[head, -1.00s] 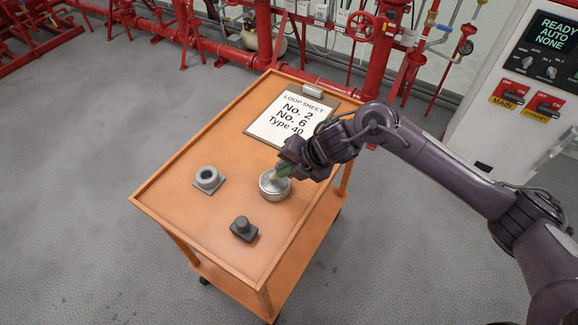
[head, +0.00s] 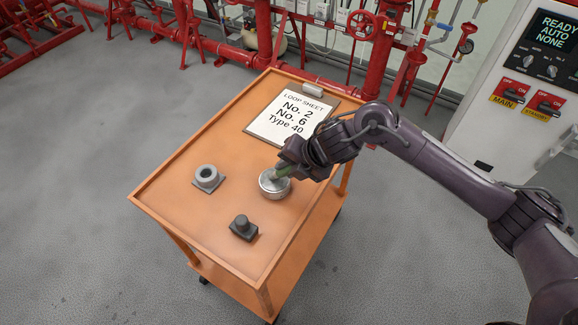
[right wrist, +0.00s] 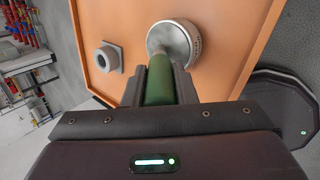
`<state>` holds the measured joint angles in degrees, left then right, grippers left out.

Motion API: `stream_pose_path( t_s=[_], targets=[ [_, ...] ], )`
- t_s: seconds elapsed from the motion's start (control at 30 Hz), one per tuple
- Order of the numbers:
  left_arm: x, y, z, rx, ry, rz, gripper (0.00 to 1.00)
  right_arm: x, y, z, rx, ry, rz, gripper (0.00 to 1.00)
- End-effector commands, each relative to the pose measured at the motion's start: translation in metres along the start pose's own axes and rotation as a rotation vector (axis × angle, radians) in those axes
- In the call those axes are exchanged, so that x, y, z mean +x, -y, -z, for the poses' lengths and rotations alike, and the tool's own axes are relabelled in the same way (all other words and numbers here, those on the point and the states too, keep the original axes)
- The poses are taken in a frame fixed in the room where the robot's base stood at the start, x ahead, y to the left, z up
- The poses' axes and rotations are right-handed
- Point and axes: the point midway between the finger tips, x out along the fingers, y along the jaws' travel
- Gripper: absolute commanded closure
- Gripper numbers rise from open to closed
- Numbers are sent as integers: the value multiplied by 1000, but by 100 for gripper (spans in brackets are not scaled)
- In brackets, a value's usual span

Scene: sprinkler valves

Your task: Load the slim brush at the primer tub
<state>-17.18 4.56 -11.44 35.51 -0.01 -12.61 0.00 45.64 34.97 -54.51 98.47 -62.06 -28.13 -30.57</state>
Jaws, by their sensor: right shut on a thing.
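The primer tub (head: 273,188) is a round silvery tin on the orange cart top; it also shows in the right wrist view (right wrist: 183,42). My right gripper (head: 287,168) is just above the tub's far side. It is shut on the slim brush, whose green handle (right wrist: 159,82) shows between the fingers in the right wrist view. The brush points down at the tub, and its lower end meets the tub's top in the picture. I cannot tell whether the bristles are below the rim. My left gripper is not in view.
The orange cart (head: 160,190) has a raised rim. A grey ring-shaped holder (head: 207,177) stands left of the tub, and a dark block with a knob (head: 243,228) in front. A loop sheet clipboard (head: 290,115) lies behind. Red pipes and a control panel stand beyond.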

Motion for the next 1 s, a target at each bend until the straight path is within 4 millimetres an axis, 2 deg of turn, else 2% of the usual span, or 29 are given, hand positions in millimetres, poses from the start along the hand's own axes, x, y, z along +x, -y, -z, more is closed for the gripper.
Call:
stream_pose_path(
  t_s=[0.57,1.0],
  targets=[
    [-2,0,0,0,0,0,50,-1,1,1,0,-3,5,98],
    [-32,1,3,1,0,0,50,-30,-20,-4,-1,-1,2,98]
  ],
)
